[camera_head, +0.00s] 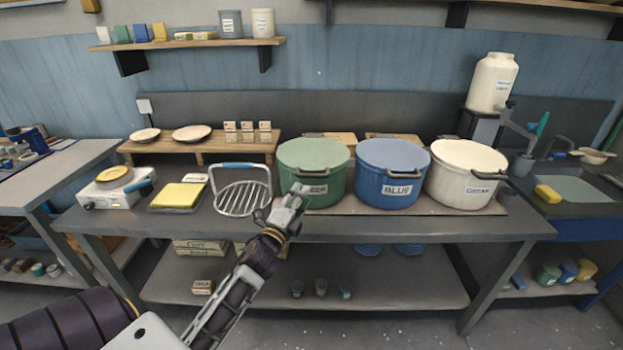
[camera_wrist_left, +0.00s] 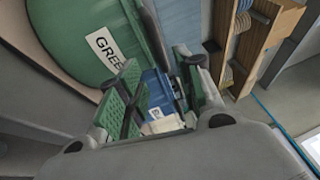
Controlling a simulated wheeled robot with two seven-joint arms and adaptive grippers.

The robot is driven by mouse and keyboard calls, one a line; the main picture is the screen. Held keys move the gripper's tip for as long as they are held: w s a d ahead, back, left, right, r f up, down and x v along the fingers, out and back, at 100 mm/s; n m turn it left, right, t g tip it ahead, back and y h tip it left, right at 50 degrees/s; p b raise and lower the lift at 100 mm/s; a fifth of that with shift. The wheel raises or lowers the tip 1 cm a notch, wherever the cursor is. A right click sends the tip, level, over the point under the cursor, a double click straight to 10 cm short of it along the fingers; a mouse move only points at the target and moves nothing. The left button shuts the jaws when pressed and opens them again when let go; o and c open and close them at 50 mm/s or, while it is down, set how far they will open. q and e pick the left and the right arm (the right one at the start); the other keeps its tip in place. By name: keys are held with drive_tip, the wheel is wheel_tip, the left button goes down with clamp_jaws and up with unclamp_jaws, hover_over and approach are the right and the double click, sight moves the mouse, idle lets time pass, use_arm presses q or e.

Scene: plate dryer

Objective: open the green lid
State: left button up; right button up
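The green pot with its green lid (camera_head: 313,153) stands on the counter, left of the other two pots. The lid sits flat on top, and a dark handle (camera_head: 312,174) shows at its front rim. In the left wrist view the green pot (camera_wrist_left: 75,45) fills the upper left, with its white label partly hidden by a finger. My left gripper (camera_head: 298,192) is just in front of the green pot's lower left front. In the left wrist view its fingers (camera_wrist_left: 158,82) are apart, with nothing clearly held between them. My right gripper is not in view.
A blue pot (camera_head: 392,172) and a white pot (camera_head: 466,173) stand to the right, close together. A wire dish rack (camera_head: 243,199) is left of my gripper. A yellow block (camera_head: 178,196) and a small burner (camera_head: 114,186) lie farther left.

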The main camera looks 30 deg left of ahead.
sight(312, 177)
use_arm(q)
drive_tip(key=shift+x, duration=2.3)
drive_tip(key=shift+w+a+r+p, duration=0.15)
drive_tip(key=shift+w+p, duration=0.15)
drive_tip(key=shift+w, duration=0.35)
drive_tip(key=shift+x, duration=1.45)
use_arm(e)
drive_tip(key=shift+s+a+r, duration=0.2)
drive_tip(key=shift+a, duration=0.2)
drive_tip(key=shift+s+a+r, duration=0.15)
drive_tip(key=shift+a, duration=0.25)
use_arm(q)
clamp_jaws()
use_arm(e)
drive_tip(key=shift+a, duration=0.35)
